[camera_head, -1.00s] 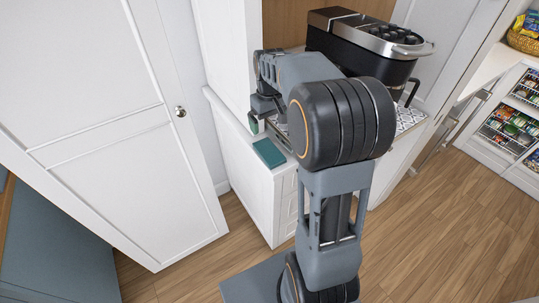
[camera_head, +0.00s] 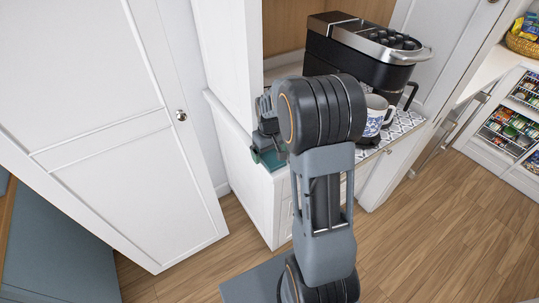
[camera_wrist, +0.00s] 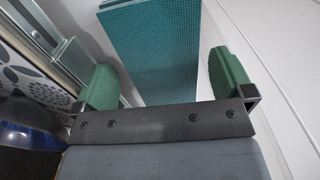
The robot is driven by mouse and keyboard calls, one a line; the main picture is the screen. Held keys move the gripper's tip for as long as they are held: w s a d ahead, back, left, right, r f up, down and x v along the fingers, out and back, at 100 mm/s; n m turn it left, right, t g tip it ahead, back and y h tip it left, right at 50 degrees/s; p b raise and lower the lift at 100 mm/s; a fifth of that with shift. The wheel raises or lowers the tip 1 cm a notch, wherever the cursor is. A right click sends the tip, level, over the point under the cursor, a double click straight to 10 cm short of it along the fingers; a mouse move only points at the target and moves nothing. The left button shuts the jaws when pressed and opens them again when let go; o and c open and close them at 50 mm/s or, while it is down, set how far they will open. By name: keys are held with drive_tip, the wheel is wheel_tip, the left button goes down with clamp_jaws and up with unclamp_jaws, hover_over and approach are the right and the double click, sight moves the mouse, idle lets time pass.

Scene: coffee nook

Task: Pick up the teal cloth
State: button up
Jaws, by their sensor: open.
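The teal cloth (camera_wrist: 150,50) is a flat, woven rectangle in the wrist view, lying on the white counter top. In the head view a small part of the cloth (camera_head: 270,162) shows at the front left corner of the counter, mostly hidden by my gripper. My gripper (camera_wrist: 166,80) is open, with one green fingertip pad on each side of the cloth's near part and gaps between pads and cloth. In the head view my gripper (camera_head: 265,146) is over the cloth. I cannot tell whether the fingers touch the counter.
A black and silver coffee machine (camera_head: 360,50) stands at the back of the counter. A white and blue mug (camera_head: 374,116) stands on a patterned mat (camera_head: 402,124) right of my arm. A white cabinet (camera_head: 222,60) rises close behind my gripper. Wooden floor lies open at right.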

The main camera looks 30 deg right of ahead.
drive_tip(key=shift+f, duration=0.2)
drive_tip(key=shift+c, duration=0.4)
drive_tip(key=c, duration=0.9)
drive_tip(key=shift+r, duration=0.15)
drive_tip(key=shift+c, duration=0.2)
drive_tip(key=shift+r, duration=0.3)
wheel_tip(320, 180, up, 2)
drive_tip(key=shift+r, duration=0.1)
drive_tip(key=s+r, duration=0.2)
drive_tip(key=r, duration=0.1)
drive_tip(key=s+r+b, duration=0.1)
drive_tip(key=s+r, duration=0.2)
drive_tip(key=shift+s+d+r, duration=0.15)
drive_tip(key=shift+s+r, duration=0.05)
drive_tip(key=shift+s, duration=0.15)
drive_tip(key=s+r+b, duration=0.1)
drive_tip(key=s+r, duration=0.2)
drive_tip(key=s, duration=0.5)
drive_tip(key=shift+s+d+r, duration=0.2)
drive_tip(key=shift+r, duration=0.1)
